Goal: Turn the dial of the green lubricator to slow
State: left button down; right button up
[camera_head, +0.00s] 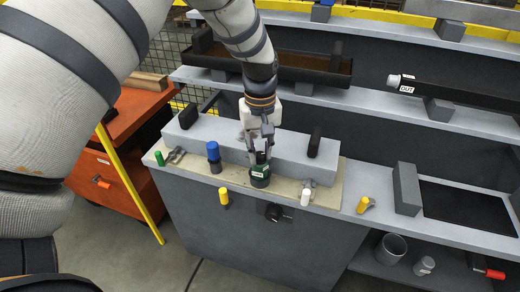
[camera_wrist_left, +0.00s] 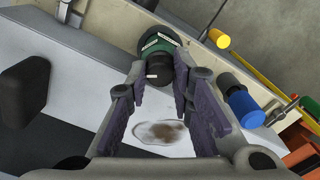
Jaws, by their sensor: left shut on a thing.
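The green lubricator (camera_head: 260,181) is a short dark-green cylinder with a pale label, standing on the beige strip at the front of the grey bench. In the left wrist view the lubricator (camera_wrist_left: 157,40) is at the top centre, with small white labels. Its black dial (camera_wrist_left: 159,66) bears a white mark. My left gripper (camera_head: 259,158) reaches down from above, its fingertips at the top of the lubricator. In the left wrist view my left gripper (camera_wrist_left: 161,78) is shut on the dial, one finger on each side. The dial setting is not readable. My right gripper is out of view.
A blue-topped post (camera_head: 213,151) stands left of the lubricator, with a green-handled valve (camera_head: 160,158) farther left. Yellow (camera_head: 224,196) and white (camera_head: 305,197) handles and a black knob (camera_head: 274,213) line the front. A black upright block (camera_head: 315,142) stands right.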

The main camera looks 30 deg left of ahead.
aim_at(260, 154)
pick_arm(q)
jog(key=c, duration=1.4)
grip_release()
notch_tip(260, 154, up, 12)
